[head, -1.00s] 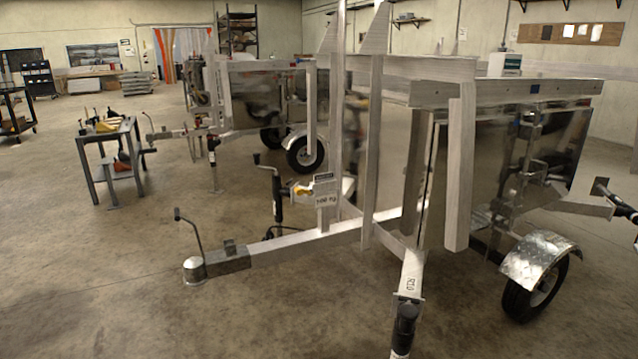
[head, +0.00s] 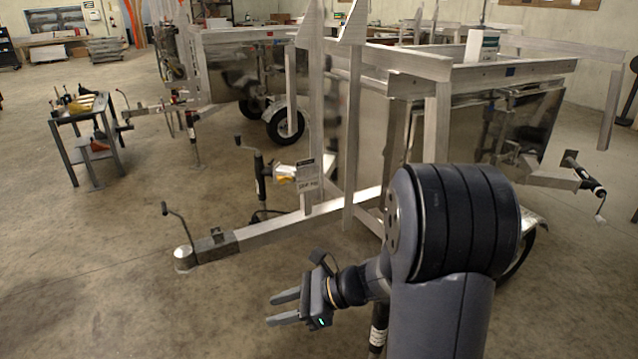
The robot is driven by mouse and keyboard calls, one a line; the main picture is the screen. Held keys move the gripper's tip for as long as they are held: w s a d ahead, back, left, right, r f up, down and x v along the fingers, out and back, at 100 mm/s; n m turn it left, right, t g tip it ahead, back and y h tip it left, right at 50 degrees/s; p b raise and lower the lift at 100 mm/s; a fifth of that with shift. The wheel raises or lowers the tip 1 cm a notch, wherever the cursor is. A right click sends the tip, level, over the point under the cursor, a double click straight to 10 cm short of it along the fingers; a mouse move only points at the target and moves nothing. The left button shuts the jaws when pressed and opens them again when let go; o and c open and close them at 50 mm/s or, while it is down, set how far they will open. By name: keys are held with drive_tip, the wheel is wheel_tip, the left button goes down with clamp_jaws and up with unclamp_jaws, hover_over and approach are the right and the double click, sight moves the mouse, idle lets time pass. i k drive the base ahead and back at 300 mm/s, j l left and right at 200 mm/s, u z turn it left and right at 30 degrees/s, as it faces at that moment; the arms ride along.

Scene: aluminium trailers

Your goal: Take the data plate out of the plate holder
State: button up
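The data plate (head: 307,183), a small pale plate with dark lettering, is upright at the front of the near trailer, beside the drawbar post. It seems to sit in its holder, but the holder's edges are too small to tell from the plate. My gripper (head: 284,307) is in the lower middle of the head view, in front of the drawbar and well below and nearer than the plate. Its two fingers point left and stand apart, with nothing between them.
The drawbar (head: 290,226) runs left to the coupling (head: 185,258) with its raised handle. A jack (head: 261,180) stands left of the plate, and upright posts (head: 350,130) to its right. A tool table (head: 85,115) stands further left. Floor at lower left is clear.

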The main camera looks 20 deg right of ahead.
sight(304, 162)
drive_tip(key=i+z, duration=0.2)
drive_tip(key=z, duration=0.2)
drive_tip(key=i+j+z, duration=0.15)
drive_tip(key=z, duration=0.25)
drive_tip(key=i+j+z, duration=0.15)
drive_tip(key=z, duration=0.25)
drive_tip(key=i+j+z, duration=0.15)
drive_tip(key=j+z, duration=0.25)
drive_tip(key=i+j, duration=0.15)
drive_tip(key=j, duration=0.25)
drive_tip(key=i+j+z, duration=0.1)
drive_tip(key=j, duration=0.3)
drive_tip(key=i+j+z, duration=0.1)
drive_tip(key=j, duration=0.3)
drive_tip(key=i+j, duration=0.2)
drive_tip(key=j, duration=0.2)
drive_tip(key=i+j+z, duration=0.1)
drive_tip(key=j, duration=0.3)
drive_tip(key=i+j, duration=0.15)
drive_tip(key=j, duration=0.25)
drive_tip(key=z, duration=0.05)
